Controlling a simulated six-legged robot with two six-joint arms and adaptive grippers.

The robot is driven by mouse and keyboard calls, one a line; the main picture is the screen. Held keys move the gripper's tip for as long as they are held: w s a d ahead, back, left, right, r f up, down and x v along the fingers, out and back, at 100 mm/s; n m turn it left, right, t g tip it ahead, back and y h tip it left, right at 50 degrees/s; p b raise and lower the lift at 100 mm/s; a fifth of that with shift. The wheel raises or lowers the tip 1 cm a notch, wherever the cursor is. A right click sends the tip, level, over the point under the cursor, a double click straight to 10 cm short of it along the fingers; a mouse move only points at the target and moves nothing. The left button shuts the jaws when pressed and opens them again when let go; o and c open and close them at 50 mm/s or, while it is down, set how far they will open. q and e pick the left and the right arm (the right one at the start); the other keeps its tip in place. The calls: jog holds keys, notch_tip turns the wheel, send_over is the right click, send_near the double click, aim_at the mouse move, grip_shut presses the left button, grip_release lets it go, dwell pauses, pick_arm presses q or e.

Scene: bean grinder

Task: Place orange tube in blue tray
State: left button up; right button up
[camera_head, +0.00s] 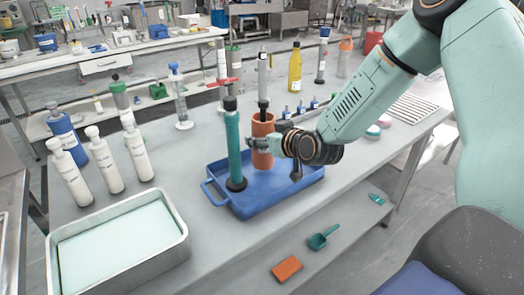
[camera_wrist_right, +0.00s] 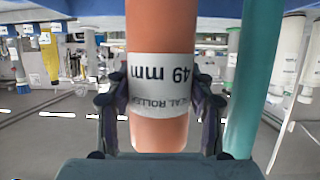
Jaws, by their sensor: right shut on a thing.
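The orange tube (camera_head: 263,148) stands upright over the back part of the blue tray (camera_head: 262,207). My right gripper (camera_head: 263,143) is shut on it, reaching in from the right. In the right wrist view the orange tube (camera_wrist_right: 160,35), with a white "49 mm" label, sits between both fingers of the gripper (camera_wrist_right: 160,108). That picture is upside down, and the tube runs up to the blue tray rim (camera_wrist_right: 100,20). I cannot tell whether its base touches the tray floor. My left gripper is not in view.
A teal tube (camera_head: 233,145) with a dark base stands upright in the tray, left of the orange tube. A metal pan (camera_head: 181,243) is at front left. White bottles (camera_head: 104,165) stand behind it. A grey-and-black tool (camera_head: 262,77) rises just behind or from the orange tube.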

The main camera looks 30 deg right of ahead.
notch_tip(320, 180, down, 3)
jog(key=shift+a+r+b, duration=0.15)
jog(key=shift+r+b, duration=0.05)
jog(key=shift+b, duration=0.2)
jog(key=shift+a+f, duration=0.15)
jog(key=shift+a, duration=0.1)
jog(key=shift+w+a, duration=0.1)
jog(key=shift+d, duration=0.25)
jog(key=o, duration=0.8)
jog(key=shift+d+f, duration=0.1)
jog(key=shift+f, duration=0.1)
jog(key=shift+o, duration=0.7)
jog(key=shift+s+r, duration=0.1)
jog(key=shift+s, duration=0.1)
jog(key=o, duration=0.3)
jog(key=shift+w+a, duration=0.1)
jog(key=shift+a, duration=0.15)
jog(key=shift+d, duration=0.2)
